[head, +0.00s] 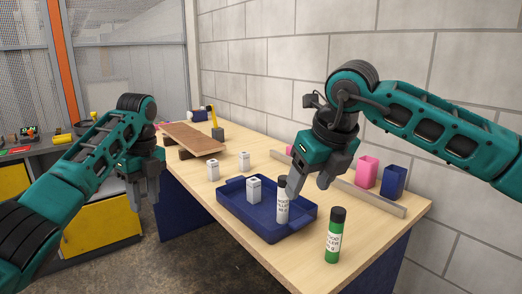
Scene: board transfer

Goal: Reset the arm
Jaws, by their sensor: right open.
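My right gripper (308,187) is open above the right side of the blue tray (252,225), on the wooden table. Its left finger overlaps the top of a dark-capped bottle with a white label (283,210) in the tray; I cannot tell whether they touch. The bottle stands upright and does not look to be between the fingers. My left gripper (148,192) hangs fingers down at the left, off the table's left edge and away from the tray. Whether its fingers are parted is unclear.
A white box (254,190) is in the tray; two more, one (213,171) and another (244,161), stand behind it. A green bottle (332,242) stands at front right. Pink (367,172) and blue (393,181) bins stand behind a low rail (368,200). A brown board (194,138) lies far back.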

